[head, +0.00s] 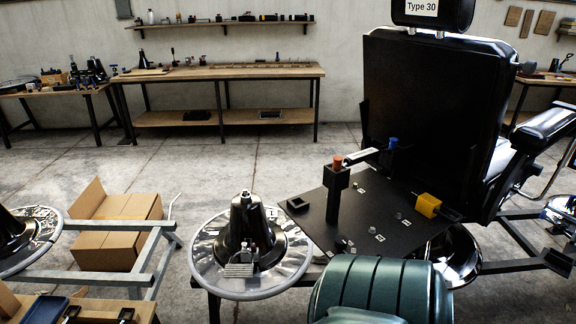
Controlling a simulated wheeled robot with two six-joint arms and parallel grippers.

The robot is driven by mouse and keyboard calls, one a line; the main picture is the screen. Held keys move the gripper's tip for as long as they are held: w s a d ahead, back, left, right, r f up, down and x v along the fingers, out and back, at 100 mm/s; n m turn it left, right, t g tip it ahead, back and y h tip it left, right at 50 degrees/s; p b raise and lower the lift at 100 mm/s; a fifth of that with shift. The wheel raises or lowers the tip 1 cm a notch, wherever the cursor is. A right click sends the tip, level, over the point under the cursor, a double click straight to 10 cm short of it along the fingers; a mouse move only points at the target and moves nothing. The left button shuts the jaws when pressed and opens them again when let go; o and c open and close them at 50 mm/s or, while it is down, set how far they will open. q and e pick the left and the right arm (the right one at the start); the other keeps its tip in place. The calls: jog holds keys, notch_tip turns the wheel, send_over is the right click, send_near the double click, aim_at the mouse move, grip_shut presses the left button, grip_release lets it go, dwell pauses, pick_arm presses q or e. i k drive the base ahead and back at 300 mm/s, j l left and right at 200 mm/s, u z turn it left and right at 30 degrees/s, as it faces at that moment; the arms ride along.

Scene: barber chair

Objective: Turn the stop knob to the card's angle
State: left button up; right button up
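A black barber chair back (430,110) stands at the right. A white card (422,7) reading "Type 30" is on its headrest. In front is a black plate (375,222) with a black post (338,195) topped by an orange-brown knob (337,162). A bar with a white label (360,155) runs from near the post toward a blue knob (393,143). A yellow block (428,205) sits at the plate's right edge. I cannot tell which part is the stop knob, or its angle. Neither gripper is in view.
A round metal base with a black cone (245,230) stands left of the plate. A green padded seat (382,292) is in front. Cardboard boxes (115,235) lie at the left beside a grey frame. A workbench (220,72) stands at the back wall. Open floor lies between.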

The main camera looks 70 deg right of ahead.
aim_at(341, 242)
jog(key=z, duration=2.65)
